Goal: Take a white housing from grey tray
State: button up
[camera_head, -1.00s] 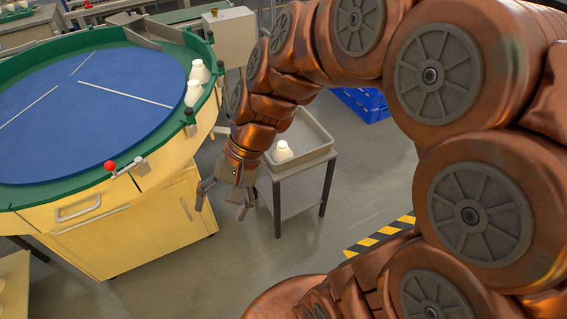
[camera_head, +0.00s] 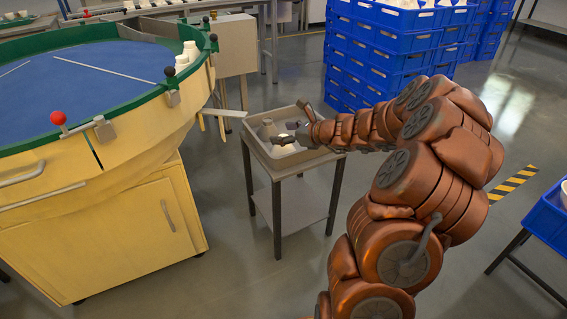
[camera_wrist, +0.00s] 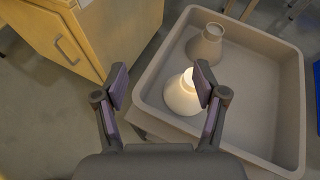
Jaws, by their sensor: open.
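The grey tray (camera_head: 262,152) sits on a small side table; it fills the right of the wrist view (camera_wrist: 262,110). In the wrist view, a brightly lit white housing (camera_wrist: 182,96) stands in the tray near its left wall, close to my right finger. A second, duller housing (camera_wrist: 208,44) stands behind it in the far corner; it also shows in the head view (camera_head: 267,129). My gripper (camera_wrist: 162,83) is open and empty, its fingers spread, with the white housing toward the right finger. In the head view my gripper (camera_head: 294,126) is over the tray and partly hides what is inside.
A yellow cabinet (camera_head: 110,225) with a green-rimmed blue turntable (camera_head: 90,75) stands left of the tray, bearing white housings (camera_head: 187,55) at its edge. Stacked blue crates (camera_head: 385,50) rise behind. A blue bin (camera_head: 548,215) is at the right. Floor in front is clear.

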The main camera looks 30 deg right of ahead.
aim_at(284, 145)
jog(key=d+f+m, duration=0.1)
jog(key=d+f+m+h+b, duration=0.1)
jog(key=d, duration=0.1)
jog(key=d+f, duration=0.2)
jog(key=shift+s+d+f+m+t+h, duration=0.1)
jog(key=shift+d+m+t+h, duration=0.2)
jog(key=shift+m, duration=0.1)
jog(key=shift+b+x, duration=1.85)
jog(key=shift+x, duration=1.9)
jog(key=shift+a, duration=0.15)
jog(key=c, duration=1.2)
